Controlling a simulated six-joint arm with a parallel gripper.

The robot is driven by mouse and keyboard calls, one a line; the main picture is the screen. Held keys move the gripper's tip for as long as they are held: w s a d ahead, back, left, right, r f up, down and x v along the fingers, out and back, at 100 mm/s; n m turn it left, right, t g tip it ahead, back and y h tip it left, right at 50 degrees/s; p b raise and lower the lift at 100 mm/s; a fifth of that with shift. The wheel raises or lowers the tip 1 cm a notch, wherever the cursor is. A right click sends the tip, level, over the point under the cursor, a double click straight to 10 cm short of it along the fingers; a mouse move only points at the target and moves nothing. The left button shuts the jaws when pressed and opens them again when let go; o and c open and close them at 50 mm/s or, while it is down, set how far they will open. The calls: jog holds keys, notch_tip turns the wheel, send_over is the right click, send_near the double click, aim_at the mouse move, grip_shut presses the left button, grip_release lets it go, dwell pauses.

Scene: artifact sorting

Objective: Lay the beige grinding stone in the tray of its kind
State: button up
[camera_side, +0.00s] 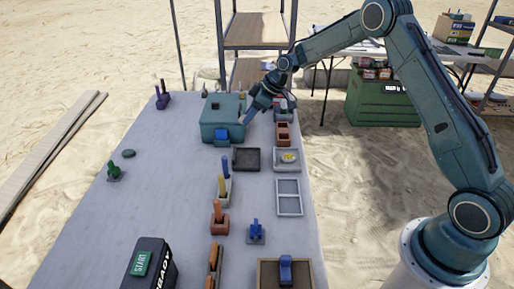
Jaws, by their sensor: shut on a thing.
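My gripper (247,118) is at the far part of the grey table, just at the right side of a teal box (212,131). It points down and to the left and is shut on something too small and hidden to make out. A pale yellow-beige piece (289,157) lies in a light grey tray (278,166) right of the middle; I cannot tell whether it is the grinding stone. A dark tray (235,166) stands left of it, and an empty two-part light tray (289,212) stands nearer.
A reddish-brown container (283,134) stands behind the light tray. Several coloured pieces stand along the table, with a black START box (150,262) at the front left. The table's left middle is mostly clear.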

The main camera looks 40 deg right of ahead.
aim_at(246, 159)
notch_tip(246, 159, down, 16)
jog(key=shift+f, duration=0.1)
dwell(0.8)
jog(key=shift+f, duration=0.1)
jog(key=o, duration=1)
jog(key=shift+r, duration=0.2)
jog(key=shift+v, duration=5.95)
